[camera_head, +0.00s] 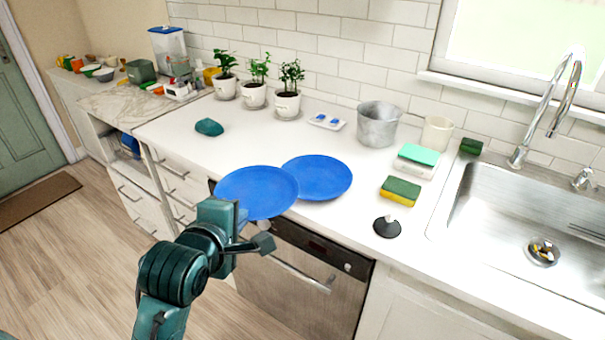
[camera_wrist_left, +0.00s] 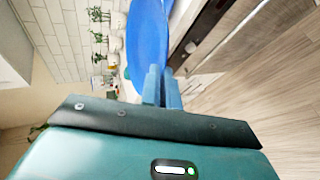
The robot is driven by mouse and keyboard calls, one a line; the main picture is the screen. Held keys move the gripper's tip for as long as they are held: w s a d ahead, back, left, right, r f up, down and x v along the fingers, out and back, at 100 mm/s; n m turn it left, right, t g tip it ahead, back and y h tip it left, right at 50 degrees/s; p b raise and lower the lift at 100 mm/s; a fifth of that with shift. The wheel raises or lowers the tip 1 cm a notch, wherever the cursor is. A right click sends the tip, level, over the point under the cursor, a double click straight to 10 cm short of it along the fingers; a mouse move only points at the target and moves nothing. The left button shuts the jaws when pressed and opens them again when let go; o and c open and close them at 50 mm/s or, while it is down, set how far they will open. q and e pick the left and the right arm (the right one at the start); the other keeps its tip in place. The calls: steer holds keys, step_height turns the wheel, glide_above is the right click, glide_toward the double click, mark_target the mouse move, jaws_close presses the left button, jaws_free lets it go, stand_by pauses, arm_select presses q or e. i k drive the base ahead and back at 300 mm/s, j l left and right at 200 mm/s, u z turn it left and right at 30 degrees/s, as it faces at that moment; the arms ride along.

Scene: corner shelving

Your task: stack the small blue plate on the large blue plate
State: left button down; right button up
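Two blue plates show in the head view. The nearer one, which I take as the small blue plate (camera_head: 254,190), juts past the counter's front edge and appears raised. My left gripper (camera_head: 242,218) is at its near rim, and its fingers look closed on that rim. In the left wrist view the plate (camera_wrist_left: 147,45) extends out from the fingers (camera_wrist_left: 162,86). The other plate, which I take as the large blue plate (camera_head: 322,177), lies on the counter just right of it, its left edge partly covered in the picture. My right gripper is not in view.
A sponge (camera_head: 400,191) and a black stopper-like object (camera_head: 387,227) lie right of the plates, before the sink (camera_head: 520,230). A metal pot (camera_head: 378,124), a small white tray (camera_head: 327,121) and potted plants (camera_head: 254,94) stand behind. The counter left of the plates is mostly clear.

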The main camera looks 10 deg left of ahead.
mark_target(301, 183)
steer(key=j+z, duration=0.35)
steer(key=j, duration=0.35)
steer(key=z, duration=0.85)
